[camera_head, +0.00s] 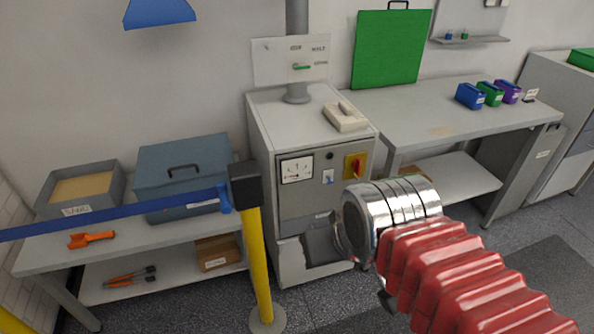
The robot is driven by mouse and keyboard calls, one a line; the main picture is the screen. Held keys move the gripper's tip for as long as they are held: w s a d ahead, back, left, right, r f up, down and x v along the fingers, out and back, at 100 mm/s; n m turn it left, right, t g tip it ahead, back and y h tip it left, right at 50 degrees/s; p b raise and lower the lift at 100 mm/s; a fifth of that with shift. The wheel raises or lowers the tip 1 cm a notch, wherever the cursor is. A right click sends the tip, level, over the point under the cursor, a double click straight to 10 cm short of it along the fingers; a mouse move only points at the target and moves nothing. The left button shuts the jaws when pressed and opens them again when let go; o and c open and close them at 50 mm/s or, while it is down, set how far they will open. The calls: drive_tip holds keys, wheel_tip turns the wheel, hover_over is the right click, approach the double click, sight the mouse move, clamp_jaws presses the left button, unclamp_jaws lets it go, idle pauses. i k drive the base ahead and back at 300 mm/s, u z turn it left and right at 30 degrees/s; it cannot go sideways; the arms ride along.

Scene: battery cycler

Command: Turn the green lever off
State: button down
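The green lever (301,67) is small and lies roughly horizontal on a white panel (268,62) at the back wall, above the grey cabinet. Small dark lettering sits around it, too small to read. My gripper (322,242) is at the lower middle, at the end of my arm with its red bellows and shiny metal wrist. It is in front of the cabinet's lower part, well below and apart from the lever. Its fingers are dark and partly hidden by the wrist, so their opening is unclear.
The grey cabinet (285,225) carries a dial, a red-and-yellow switch (355,166) and a beige device (345,116) on top. A yellow post (257,265) with a blue belt (120,215) stands front left. A grey bench (425,120) is at right; the air before the panel is clear.

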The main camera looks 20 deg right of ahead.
sight(296, 66)
drive_tip(key=u, duration=0.55)
drive_tip(key=i, duration=0.65)
drive_tip(key=u, duration=1.05)
